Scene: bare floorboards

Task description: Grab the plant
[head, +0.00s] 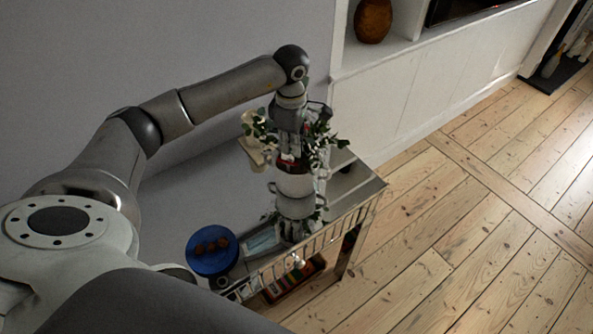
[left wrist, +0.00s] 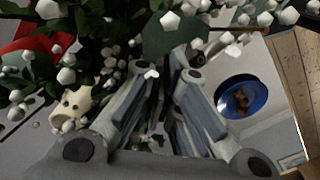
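The plant (head: 319,147) has green leaves and small white blossoms and sits in a white pot (head: 295,184) at the far end of a glossy table. My left gripper (head: 291,155) points straight down into the foliage above the pot. In the left wrist view the plant's leaves and white buds (left wrist: 108,65) fill the top. There the left fingers (left wrist: 172,78) converge to a narrow gap with dark plant parts between them, seemingly closed on it. The tips are partly hidden. A pot-like shape directly under the pot looks like its reflection. My right gripper is out of view.
The glossy table (head: 180,200) stands against the grey wall. A blue bowl (head: 212,262) with brown items is at its near end. A cream figure (head: 254,153) stands close beside the plant, left of it. Books (head: 292,281) lie under the table. The wooden floor at right is clear.

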